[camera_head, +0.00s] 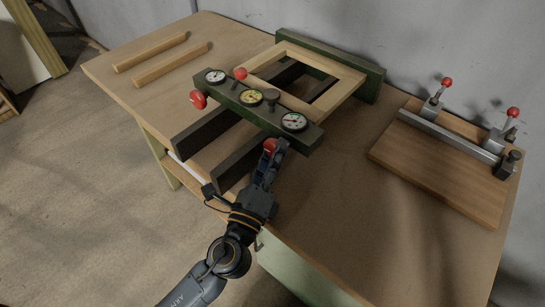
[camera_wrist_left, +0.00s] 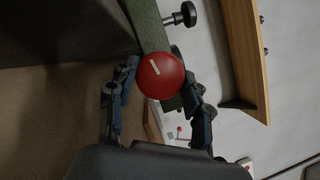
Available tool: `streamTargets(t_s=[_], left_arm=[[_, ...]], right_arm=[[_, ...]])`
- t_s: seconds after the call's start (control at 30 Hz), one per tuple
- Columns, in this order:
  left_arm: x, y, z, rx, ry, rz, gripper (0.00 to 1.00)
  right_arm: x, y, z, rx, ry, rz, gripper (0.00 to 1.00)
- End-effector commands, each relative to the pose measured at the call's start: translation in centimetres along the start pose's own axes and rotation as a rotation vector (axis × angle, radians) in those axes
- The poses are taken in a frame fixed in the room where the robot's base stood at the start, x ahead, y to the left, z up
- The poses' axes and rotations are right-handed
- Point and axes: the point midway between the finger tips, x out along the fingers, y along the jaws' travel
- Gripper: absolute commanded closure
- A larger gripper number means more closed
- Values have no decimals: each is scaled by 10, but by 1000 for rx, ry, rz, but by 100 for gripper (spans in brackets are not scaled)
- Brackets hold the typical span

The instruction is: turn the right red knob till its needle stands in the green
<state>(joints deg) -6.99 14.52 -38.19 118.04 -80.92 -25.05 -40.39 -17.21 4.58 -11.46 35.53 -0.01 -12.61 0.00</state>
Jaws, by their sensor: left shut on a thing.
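The right red knob (camera_head: 269,145) sits on the front of the green beam (camera_head: 236,101), below the right gauge (camera_head: 293,121). The gauge has a pale face; its needle is too small to read surely. My left gripper (camera_head: 273,153) is shut on this knob, partly covering it in the head view. In the left wrist view the knob (camera_wrist_left: 168,86) is round with a white mark, and the fingers of my left gripper (camera_wrist_left: 159,82) stand on either side of it. My right gripper is not in view.
A wooden frame (camera_head: 341,71) lies behind. A clamp board (camera_head: 435,167) stands right. The front right of the table (camera_head: 345,225) is clear.

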Motion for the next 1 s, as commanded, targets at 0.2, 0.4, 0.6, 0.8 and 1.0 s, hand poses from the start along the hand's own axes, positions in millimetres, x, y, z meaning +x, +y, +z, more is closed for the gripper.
streamTargets(t_s=[0.2, 0.4, 0.6, 0.8, 1.0], left_arm=[[-1, 1, -2, 10, 5, -3, 82], [-1, 1, -2, 9, 5, -3, 82], [-1, 1, -2, 9, 4, -2, 41], [-1, 1, -1, 9, 2, -3, 41], [-20, 2, -2, 9, 4, 1, 41]], right_arm=[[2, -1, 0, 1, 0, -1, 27], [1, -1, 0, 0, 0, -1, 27], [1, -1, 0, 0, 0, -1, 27], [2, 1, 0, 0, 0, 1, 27], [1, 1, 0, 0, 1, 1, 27]])
